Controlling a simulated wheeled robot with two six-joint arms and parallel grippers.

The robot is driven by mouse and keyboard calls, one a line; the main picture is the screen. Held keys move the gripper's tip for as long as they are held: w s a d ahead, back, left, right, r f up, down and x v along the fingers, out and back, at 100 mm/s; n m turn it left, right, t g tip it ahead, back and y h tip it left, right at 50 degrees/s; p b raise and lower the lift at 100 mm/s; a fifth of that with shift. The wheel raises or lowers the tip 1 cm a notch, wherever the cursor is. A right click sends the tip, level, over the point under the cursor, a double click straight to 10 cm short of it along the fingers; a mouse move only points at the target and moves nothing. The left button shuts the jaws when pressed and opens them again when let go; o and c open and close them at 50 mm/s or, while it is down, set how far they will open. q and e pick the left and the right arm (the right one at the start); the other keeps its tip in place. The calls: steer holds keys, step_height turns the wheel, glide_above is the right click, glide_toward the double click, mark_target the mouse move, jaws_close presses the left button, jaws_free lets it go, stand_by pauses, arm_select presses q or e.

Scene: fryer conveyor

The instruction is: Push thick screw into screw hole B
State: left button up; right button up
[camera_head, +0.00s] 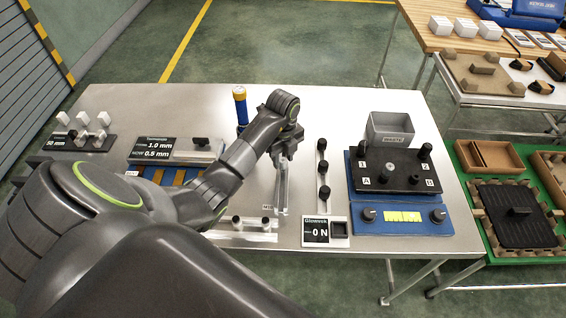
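A black board (400,160) with white marks 1, 2, A and B lies on a blue base at the right of the table. Hole B's label (430,182) is at its front right corner. Black knob-headed screws stand at its back left (362,150) and back right (426,150). Small dark round parts (412,179) sit near the front marks. I cannot tell which screw is the thick one. My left gripper (287,150) points down over the table's middle, left of the board and apart from it. Its fingers are too small and dark to read. My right gripper is out of view.
A grey waste bin (390,130) stands behind the board. Black knobs (322,168) stand in a row between my arm and the board. A yellow-topped blue cylinder (240,105) stands farther back.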

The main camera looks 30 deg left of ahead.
mark_target(283, 160)
arm_select(q)
jaws_close()
steer(key=shift+r+p, duration=2.2)
steer(key=shift+r, duration=0.35)
steer(key=shift+f, duration=0.15)
